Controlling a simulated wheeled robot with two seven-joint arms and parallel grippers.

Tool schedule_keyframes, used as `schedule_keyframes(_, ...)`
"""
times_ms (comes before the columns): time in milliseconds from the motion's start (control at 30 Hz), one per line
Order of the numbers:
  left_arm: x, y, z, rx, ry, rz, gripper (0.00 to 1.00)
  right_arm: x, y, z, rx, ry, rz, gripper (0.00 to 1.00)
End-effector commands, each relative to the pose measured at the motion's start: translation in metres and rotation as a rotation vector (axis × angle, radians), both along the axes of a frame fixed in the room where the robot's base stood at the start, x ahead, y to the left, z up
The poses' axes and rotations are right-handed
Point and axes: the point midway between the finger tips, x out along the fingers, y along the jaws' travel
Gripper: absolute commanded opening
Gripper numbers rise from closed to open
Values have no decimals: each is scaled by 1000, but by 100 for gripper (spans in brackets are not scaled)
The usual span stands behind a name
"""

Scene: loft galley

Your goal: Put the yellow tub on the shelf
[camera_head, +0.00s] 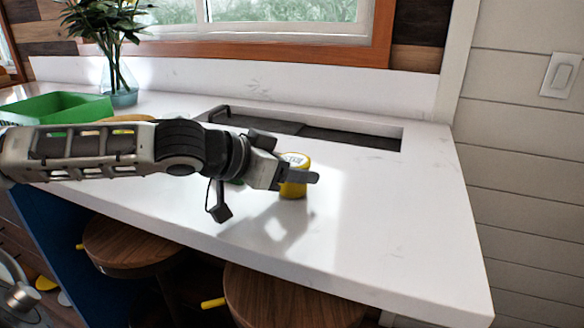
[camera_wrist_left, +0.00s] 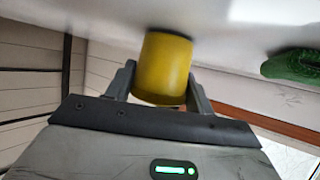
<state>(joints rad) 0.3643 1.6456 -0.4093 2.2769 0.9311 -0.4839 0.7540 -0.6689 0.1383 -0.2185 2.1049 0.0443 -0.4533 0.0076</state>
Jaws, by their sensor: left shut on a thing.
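The yellow tub (camera_head: 294,190) is a small round container with a pale lid, at the middle of the white counter in the head view. My left gripper (camera_head: 298,172) reaches in from the left and is shut on the tub. In the left wrist view the yellow tub (camera_wrist_left: 163,68) sits between the two fingers of the left gripper (camera_wrist_left: 160,88). The tub is at or very close to the counter surface; I cannot tell whether it touches. My arm hides part of it. No shelf can be made out.
A green crate (camera_head: 62,108) and a glass vase (camera_head: 122,92) with a plant stand at the back left. A dark sink recess (camera_head: 340,138) lies behind the tub. A green object (camera_wrist_left: 292,65) is near the gripper. Wooden stools (camera_head: 290,300) stand below. The counter's right side is clear.

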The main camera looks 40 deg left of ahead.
Motion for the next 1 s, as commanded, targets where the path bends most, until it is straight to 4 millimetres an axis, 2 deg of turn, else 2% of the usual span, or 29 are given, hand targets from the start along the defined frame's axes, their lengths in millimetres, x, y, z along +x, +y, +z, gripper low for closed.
schedule_keyframes(100, 0, 0, -4, 1, -1, 0, 27, -2, 0, -5, 1, 5, 0, 76)
schedule_keyframes(133, 0, 0, -4, 0, 0, 0, 59, -2, 0, -4, 1, 7, 0, 76)
schedule_keyframes(200, 0, 0, -3, 0, 0, 0, 75, -3, 0, -5, 1, 9, 0, 76)
schedule_keyframes(467, 0, 0, -2, 0, 0, 0, 75, -4, -1, -5, -4, 10, 3, 76)
schedule_keyframes(567, 0, 0, 4, 1, 0, 0, 75, -4, -2, -1, -9, 11, 4, 76)
schedule_keyframes(633, -3, 2, 1, 6, -1, 1, 75, -4, -2, -6, -10, 11, 5, 76)
schedule_keyframes(900, -23, 10, 11, 11, -2, 1, 75, -3, -1, -15, 3, 9, 3, 76)
schedule_keyframes(1000, -36, 14, 20, 11, -2, 0, 75, -2, -1, -9, 7, 3, 2, 76)
